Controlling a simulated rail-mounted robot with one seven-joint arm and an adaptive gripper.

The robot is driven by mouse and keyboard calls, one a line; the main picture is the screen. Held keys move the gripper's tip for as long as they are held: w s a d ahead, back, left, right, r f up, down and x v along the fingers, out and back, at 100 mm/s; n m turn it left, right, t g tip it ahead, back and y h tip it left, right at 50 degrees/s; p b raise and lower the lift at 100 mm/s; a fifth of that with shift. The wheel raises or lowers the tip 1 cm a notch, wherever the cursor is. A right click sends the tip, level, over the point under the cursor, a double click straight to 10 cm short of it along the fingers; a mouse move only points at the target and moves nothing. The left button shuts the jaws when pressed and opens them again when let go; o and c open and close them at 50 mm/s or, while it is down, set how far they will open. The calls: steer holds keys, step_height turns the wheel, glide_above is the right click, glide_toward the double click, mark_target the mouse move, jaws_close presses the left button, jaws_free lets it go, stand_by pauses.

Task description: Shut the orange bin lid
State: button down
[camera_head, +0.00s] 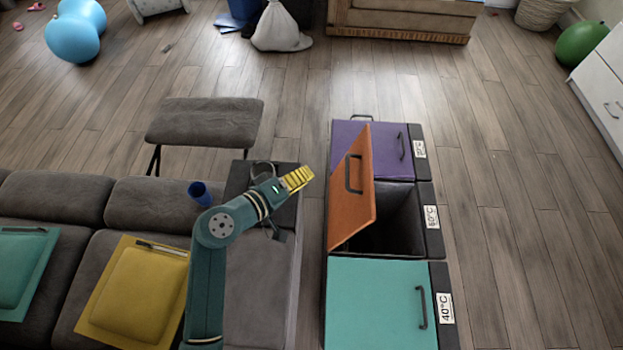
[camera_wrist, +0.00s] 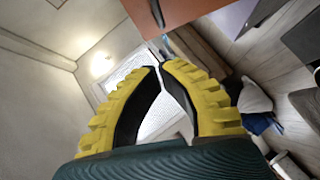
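The orange bin lid (camera_head: 352,200) stands open, tilted up steeply along the left side of the middle bin (camera_head: 400,222). Its dark handle (camera_head: 354,173) shows on its outer face. The bin's dark inside is partly visible to the right of the lid. My gripper (camera_head: 308,174) is left of the lid, apart from it in the picture, its yellow fingers close together and empty. In the wrist view the fingertips (camera_wrist: 160,67) nearly meet. The orange lid (camera_wrist: 185,12) and its handle (camera_wrist: 157,14) show at the top edge there, beyond the fingertips.
A purple-lidded bin (camera_head: 375,148) stands behind the open bin and a teal-lidded bin (camera_head: 375,305) in front, both shut. A grey sofa (camera_head: 265,285) with a blue cup (camera_head: 200,193) is at left. A grey bench (camera_head: 205,122) stands behind it. Floor right of the bins is clear.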

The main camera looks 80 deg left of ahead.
steer(key=w+a+f+b, duration=0.2)
steer(key=w+f, duration=0.2)
steer(key=w, duration=0.5)
steer(key=shift+w+a, duration=0.2)
steer(key=shift+a, duration=0.2)
